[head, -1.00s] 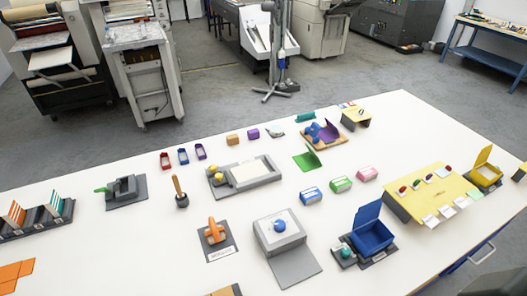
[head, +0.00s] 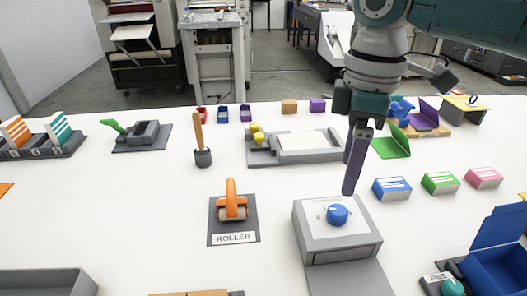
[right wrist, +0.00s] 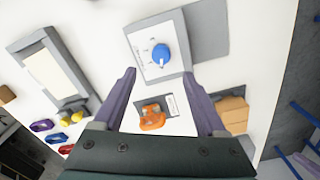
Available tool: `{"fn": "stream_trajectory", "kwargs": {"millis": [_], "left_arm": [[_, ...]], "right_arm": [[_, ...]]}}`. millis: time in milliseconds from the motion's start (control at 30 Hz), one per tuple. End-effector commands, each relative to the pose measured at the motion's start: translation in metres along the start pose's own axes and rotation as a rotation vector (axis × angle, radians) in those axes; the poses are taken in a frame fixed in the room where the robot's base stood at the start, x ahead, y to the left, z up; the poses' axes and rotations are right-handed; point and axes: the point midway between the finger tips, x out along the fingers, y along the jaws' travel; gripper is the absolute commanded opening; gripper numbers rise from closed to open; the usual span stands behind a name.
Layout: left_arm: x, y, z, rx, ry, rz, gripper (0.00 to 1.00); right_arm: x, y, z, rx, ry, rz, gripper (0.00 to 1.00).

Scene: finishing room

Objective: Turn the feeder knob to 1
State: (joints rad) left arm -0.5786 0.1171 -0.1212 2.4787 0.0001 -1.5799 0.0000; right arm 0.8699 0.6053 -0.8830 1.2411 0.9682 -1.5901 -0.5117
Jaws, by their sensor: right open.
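The feeder is a grey box with a pale top plate (head: 312,213), and a blue round knob (head: 337,215) is on that plate. The knob (right wrist: 160,54) also shows in the right wrist view, with a white pointer mark and small markings around it, too small to read. My right gripper (head: 352,190) points down above the back edge of the feeder, just behind and right of the knob in the head view. In the right wrist view its two fingers (right wrist: 159,75) are spread apart with nothing between them, and the knob lies beyond their tips. My left gripper is out of view.
An orange-handled roller (head: 232,204) on a labelled mat stands left of the feeder. A blue open box (head: 497,265) is at right front. Blue, green and pink blocks (head: 440,183) lie right of the gripper. A grey tray unit (head: 260,152) is behind.

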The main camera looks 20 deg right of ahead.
Motion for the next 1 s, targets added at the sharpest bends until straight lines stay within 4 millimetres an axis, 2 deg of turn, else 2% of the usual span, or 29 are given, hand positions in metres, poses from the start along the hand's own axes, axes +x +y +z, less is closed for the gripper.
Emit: {"fn": "stream_trajectory", "kwargs": {"millis": [300,500,867,1000], "left_arm": [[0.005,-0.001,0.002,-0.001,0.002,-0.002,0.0],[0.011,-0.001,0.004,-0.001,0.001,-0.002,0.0],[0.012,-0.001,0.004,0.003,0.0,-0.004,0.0],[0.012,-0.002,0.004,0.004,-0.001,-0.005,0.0]], "right_arm": [[0.06,-0.002,0.0,0.001,-0.003,-0.003,0.74],[0.085,-0.001,0.0,0.0,-0.001,-0.001,0.74],[0.09,-0.001,0.0,0.0,-0.001,0.0,0.74],[0.09,-0.001,0.0,0.0,-0.001,0.0,0.58]]}}
